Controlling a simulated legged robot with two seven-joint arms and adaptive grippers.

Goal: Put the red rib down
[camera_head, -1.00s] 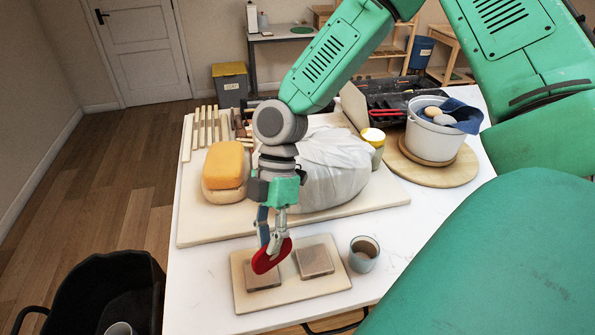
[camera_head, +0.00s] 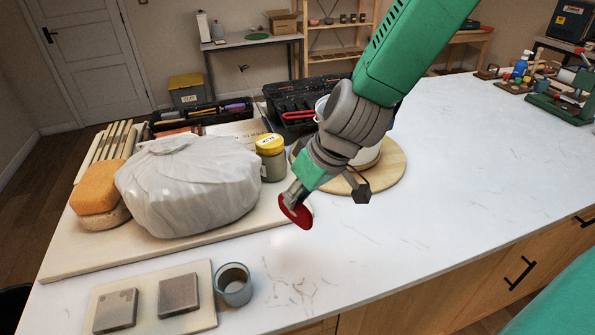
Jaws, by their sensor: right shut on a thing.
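The red rib (camera_head: 296,213) is a flat, dark red piece held tilted in my right gripper (camera_head: 292,196). The gripper is shut on it, with the rib at its lower tip. The rib is by the front right corner of the large pale board, near the white table top (camera_head: 400,230). I cannot tell whether its lower edge touches anything. My right arm comes in from the upper right and hides most of a white pot (camera_head: 366,157) on a round wooden board (camera_head: 389,172). My left gripper is not in view.
A wrapped white clay lump (camera_head: 190,185), an orange sponge (camera_head: 98,190) and a yellow-lidded jar (camera_head: 271,160) stand left of the gripper. A small board (camera_head: 205,316) with two square tiles and a grey cup (camera_head: 233,286) are at front left.

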